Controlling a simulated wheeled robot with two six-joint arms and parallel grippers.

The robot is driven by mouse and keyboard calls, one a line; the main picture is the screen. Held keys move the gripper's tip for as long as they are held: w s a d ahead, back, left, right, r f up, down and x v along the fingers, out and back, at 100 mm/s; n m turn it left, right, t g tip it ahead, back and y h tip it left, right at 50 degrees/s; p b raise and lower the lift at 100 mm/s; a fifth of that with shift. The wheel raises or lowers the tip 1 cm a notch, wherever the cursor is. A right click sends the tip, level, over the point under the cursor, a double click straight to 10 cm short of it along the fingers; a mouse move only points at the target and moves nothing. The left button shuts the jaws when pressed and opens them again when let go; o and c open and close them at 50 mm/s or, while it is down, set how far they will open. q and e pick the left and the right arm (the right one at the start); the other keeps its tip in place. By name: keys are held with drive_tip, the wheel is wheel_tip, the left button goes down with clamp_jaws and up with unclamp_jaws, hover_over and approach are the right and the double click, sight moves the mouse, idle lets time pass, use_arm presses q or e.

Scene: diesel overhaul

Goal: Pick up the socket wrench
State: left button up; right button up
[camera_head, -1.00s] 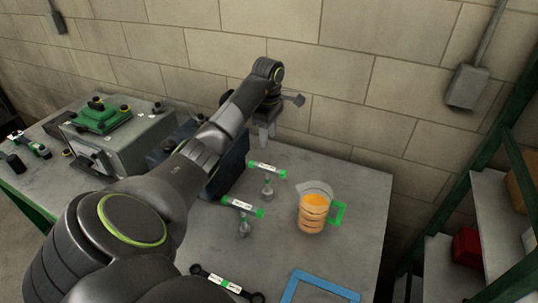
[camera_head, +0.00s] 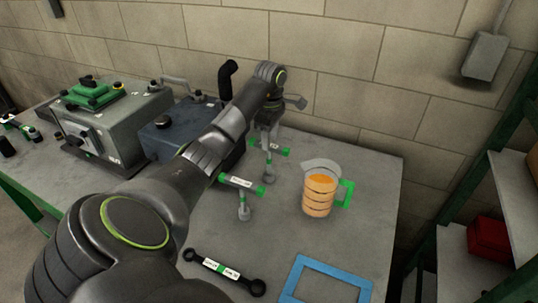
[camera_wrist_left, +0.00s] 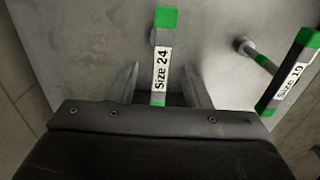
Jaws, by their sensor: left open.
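Two T-shaped socket wrenches with green-ended, white-labelled handles stand upright on the grey table. The rear one, labelled Size 24 (camera_wrist_left: 161,66), is partly hidden by my arm in the head view, where its green handle end (camera_head: 282,152) shows. The nearer one, labelled Size 10 (camera_head: 241,182), also shows at the right of the left wrist view (camera_wrist_left: 290,75). My left gripper (camera_head: 268,139) is open above the Size 24 wrench. In the left wrist view the fingers (camera_wrist_left: 160,82) lie either side of its handle; contact cannot be told. My right gripper is not in view.
A measuring jug of orange liquid (camera_head: 319,194) stands to the right. A black double-ended wrench (camera_head: 222,270) and a blue frame (camera_head: 328,272) lie in front. A dark blue box (camera_head: 172,137) and grey machine (camera_head: 120,128) stand left. The brick wall is behind.

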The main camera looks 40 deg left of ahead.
sight(269, 152)
use_arm(q)
drive_tip(key=shift+f+b, duration=0.4)
drive_tip(key=shift+f, duration=0.45)
wheel_tip(269, 152, down, 4)
drive_tip(key=shift+s+a+f+p, duration=0.1)
drive_tip(key=shift+f+p, duration=0.05)
drive_tip(key=shift+p, duration=1.1)
drive_tip(key=shift+f, duration=0.4)
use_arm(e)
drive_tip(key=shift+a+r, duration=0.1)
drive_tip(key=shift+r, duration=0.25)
use_arm(q)
drive_tip(key=shift+c, duration=0.3)
drive_tip(key=shift+r, duration=0.1)
clamp_jaws()
